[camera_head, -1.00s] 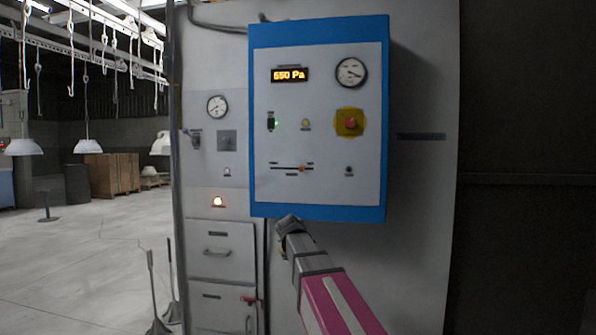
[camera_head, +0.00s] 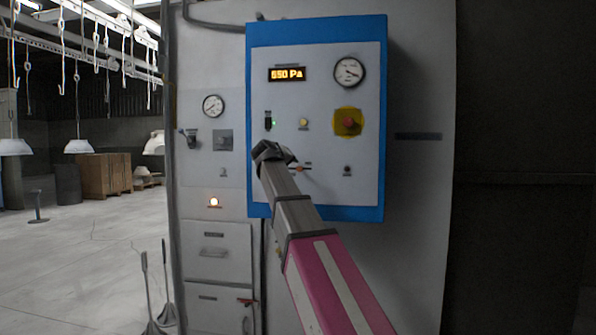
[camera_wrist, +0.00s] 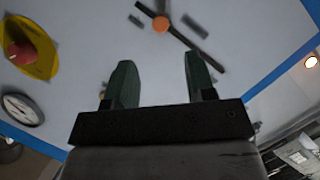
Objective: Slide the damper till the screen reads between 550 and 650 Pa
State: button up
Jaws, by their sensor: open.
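The damper slider has an orange knob (camera_head: 300,169) on a short dark slot low on the control panel (camera_head: 340,110). My arm hides the slot's left part in the head view. In the wrist view the knob (camera_wrist: 160,24) and slot lie beyond my fingertips, with a gap. The amber screen (camera_head: 287,74) shows a blurred Pa number, like 650 or 690; I cannot tell which. My gripper (camera_head: 273,151) is in front of the panel, up and left of the knob. In the wrist view its two dark green fingers (camera_wrist: 162,72) are apart and empty.
The panel also carries a round gauge (camera_head: 349,72), a red button on yellow (camera_head: 348,121), a yellow button (camera_head: 304,123) and a switch (camera_head: 268,121). A lit lamp (camera_head: 214,202) and drawers are at left. Free floor (camera_head: 95,260) lies further left.

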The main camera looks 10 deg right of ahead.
aim_at(299, 169)
jog(key=x, duration=0.9)
jog(key=shift+w+d, duration=0.15)
jog(key=shift+d, duration=0.05)
